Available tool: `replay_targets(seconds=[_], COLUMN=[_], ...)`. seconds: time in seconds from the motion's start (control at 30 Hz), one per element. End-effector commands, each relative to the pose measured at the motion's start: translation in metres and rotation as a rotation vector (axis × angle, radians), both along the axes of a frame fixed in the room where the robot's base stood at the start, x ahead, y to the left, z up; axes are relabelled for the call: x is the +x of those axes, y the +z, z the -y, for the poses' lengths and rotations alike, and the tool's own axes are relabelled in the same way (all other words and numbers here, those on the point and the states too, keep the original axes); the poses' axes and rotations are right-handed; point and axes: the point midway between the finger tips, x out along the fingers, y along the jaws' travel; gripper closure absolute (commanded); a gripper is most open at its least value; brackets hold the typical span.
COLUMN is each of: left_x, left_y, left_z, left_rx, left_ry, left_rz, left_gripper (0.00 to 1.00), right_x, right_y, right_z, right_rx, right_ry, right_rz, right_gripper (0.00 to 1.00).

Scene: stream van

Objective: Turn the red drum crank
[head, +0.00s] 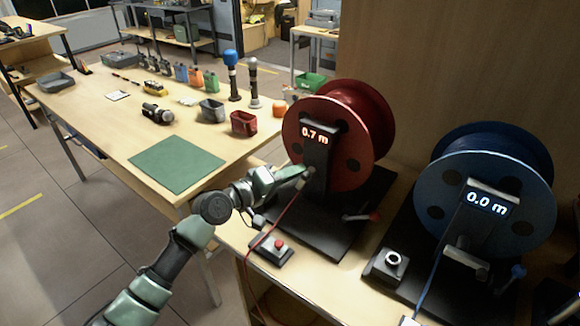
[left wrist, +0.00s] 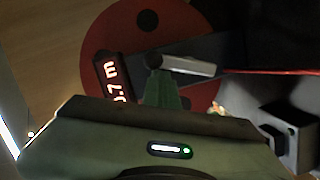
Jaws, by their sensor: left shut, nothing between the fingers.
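The red drum (head: 372,115) stands upright on a black base, with a dark post in front whose display (head: 315,133) reads 0.7 m. In the left wrist view, the shut fingers (left wrist: 164,92) point at a pale bar (left wrist: 188,65) with a dark knob, before the red drum (left wrist: 190,18). I cannot tell whether they touch. My right gripper is not in view.
A blue drum (head: 500,180) reading 0.0 m stands to the right. A green mat (head: 177,163) lies on the bench to the left.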

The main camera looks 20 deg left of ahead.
Motion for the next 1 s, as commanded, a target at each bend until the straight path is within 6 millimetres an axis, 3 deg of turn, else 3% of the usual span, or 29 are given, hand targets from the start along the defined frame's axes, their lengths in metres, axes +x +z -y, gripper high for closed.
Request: replay_targets(seconds=[0.7,1.0], left_x=[-0.011,-0.014], left_y=[0.002,-0.007], left_z=[0.029,0.039], left_rx=[0.641,0.881], left_ry=[0.002,0.002], left_rz=[0.234,0.321], left_gripper=[1.0,1.0], right_x=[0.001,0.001], right_y=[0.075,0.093], right_z=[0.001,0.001], right_rx=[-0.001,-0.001], right_ry=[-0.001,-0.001], right_rz=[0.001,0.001], right_gripper=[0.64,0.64])
